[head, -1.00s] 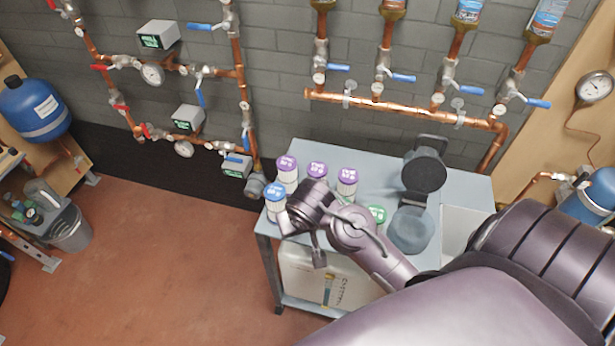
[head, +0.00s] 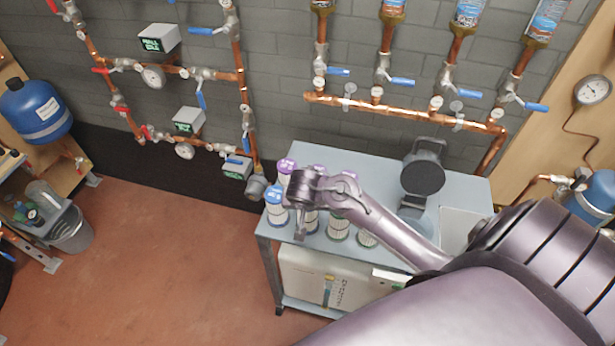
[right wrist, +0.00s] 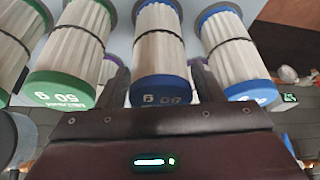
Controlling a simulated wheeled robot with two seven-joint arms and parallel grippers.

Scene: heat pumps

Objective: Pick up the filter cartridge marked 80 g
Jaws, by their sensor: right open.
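In the right wrist view a white pleated filter cartridge with a blue end cap (right wrist: 162,60) stands mid-picture; its upside-down marking looks like 80 g. My right gripper (right wrist: 160,88) is open, its dark fingers apart on either side of this cartridge; I cannot tell whether they touch it. Another blue-capped cartridge (right wrist: 232,55) is to the right, and a green-capped one marked 50 g (right wrist: 72,60) to the left. In the head view a blue-capped cartridge (head: 275,207) stands at the bench's left end; my right wrist and hand hide the tops of its neighbours. My left gripper is out of view.
The cartridges stand close together on a grey bench (head: 385,170). A purple-capped cartridge (head: 285,167) is behind. A dark round-headed device (head: 422,178) stands to the right. Copper pipes with valves (head: 400,108) run along the wall behind. Open floor (head: 160,250) lies left.

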